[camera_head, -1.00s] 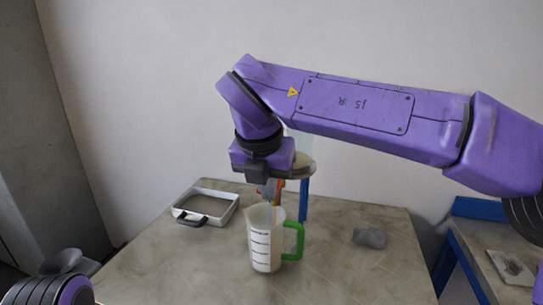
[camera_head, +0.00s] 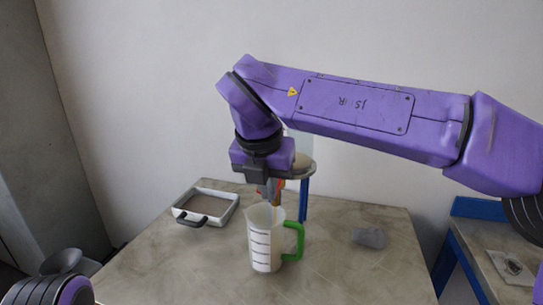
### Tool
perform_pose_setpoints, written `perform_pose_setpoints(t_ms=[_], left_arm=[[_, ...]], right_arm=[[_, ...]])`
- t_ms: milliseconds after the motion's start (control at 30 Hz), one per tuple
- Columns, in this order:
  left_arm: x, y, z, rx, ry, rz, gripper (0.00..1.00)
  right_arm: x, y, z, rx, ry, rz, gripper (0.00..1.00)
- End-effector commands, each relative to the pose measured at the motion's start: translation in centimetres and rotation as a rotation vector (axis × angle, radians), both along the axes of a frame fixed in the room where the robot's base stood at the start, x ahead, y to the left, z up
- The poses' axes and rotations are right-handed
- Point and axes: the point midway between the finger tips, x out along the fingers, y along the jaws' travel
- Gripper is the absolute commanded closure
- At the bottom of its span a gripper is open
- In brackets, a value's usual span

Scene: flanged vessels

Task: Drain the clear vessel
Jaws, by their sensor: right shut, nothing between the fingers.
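The clear vessel (camera_head: 301,146) stands on a stand with blue legs (camera_head: 304,200); my right arm hides most of it. My right gripper (camera_head: 269,197) points down in front of the vessel's underside, just above a measuring jug. It is shut and empty; a small red and yellow part (camera_head: 281,190) shows beside its fingers. The white measuring jug (camera_head: 265,240) with dark marks and a green handle (camera_head: 294,240) stands upright on the table below. I cannot tell how much liquid is in the jug or vessel. My left gripper is out of view.
A white tray with a black handle (camera_head: 233,212) sits at the table's back left. A grey lump (camera_head: 370,238) lies to the right of the jug. A blue-framed stand (camera_head: 478,208) is at the far right. The table front is clear.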

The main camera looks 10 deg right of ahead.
Motion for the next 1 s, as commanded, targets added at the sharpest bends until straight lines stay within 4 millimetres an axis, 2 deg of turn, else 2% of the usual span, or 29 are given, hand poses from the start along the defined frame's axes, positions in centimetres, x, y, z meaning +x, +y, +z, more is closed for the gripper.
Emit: perform_pose_setpoints(t_ms=[33, 467, 567, 700, 800, 1000], left_arm=[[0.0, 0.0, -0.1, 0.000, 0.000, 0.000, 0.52], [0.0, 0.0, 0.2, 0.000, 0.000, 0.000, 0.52], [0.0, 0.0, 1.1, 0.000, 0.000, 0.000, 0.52], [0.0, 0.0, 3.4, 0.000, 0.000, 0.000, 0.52], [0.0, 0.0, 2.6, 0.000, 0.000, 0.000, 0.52], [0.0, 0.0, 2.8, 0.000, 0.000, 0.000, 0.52]], right_arm=[[0.0, -0.1, -0.4, -0.004, 0.007, -0.001, 1.00], [0.0, 0.0, -0.1, -0.003, 0.007, -0.001, 1.00], [-0.3, 0.2, 1.2, -0.003, 0.005, -0.001, 1.00], [-1.2, 0.8, 4.4, -0.002, 0.000, 0.000, 1.00], [-2.2, 1.3, 5.9, -0.001, -0.005, -0.002, 1.00], [-3.9, 2.1, 10.2, -0.002, -0.005, -0.001, 1.00]])
